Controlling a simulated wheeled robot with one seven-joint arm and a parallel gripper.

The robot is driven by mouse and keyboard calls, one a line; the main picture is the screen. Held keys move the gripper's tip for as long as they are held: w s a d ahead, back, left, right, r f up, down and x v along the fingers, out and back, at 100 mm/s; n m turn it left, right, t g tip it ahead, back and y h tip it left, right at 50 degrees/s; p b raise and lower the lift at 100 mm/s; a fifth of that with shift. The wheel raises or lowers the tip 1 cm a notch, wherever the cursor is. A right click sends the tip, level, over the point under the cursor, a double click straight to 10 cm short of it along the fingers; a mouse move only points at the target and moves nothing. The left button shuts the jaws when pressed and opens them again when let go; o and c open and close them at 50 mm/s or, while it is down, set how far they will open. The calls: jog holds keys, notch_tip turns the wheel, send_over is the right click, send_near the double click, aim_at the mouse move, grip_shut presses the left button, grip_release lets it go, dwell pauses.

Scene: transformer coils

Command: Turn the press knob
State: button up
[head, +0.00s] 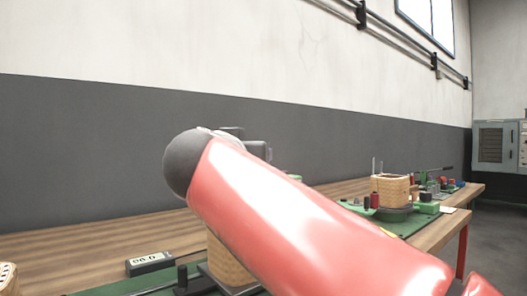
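My red arm with its dark rounded joint crosses the middle of the head view and hides much of the bench. A dark grey part, which seems to belong to my gripper (256,149), shows just behind the arm. Its fingers are hidden, so I cannot see whether it is open or holds anything. I cannot make out the press knob for certain. A press may be behind my arm. A woven tan coil (228,258) stands partly hidden under the arm, with black fittings (188,278) to its left.
A long wooden bench (75,258) runs along the wall. A small black counter display (150,262) lies on it. At right, another tan coil (390,190) stands on a green board (415,222), with several small red and blue parts beyond. A grey cabinet (494,145) is at far right.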

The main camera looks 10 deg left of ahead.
jog(key=shift+w, duration=0.3)
jog(key=c, duration=1)
jog(key=shift+r+m+h+p, duration=0.1)
jog(key=shift+m+h+p, duration=0.3)
jog(key=shift+h, duration=0.3)
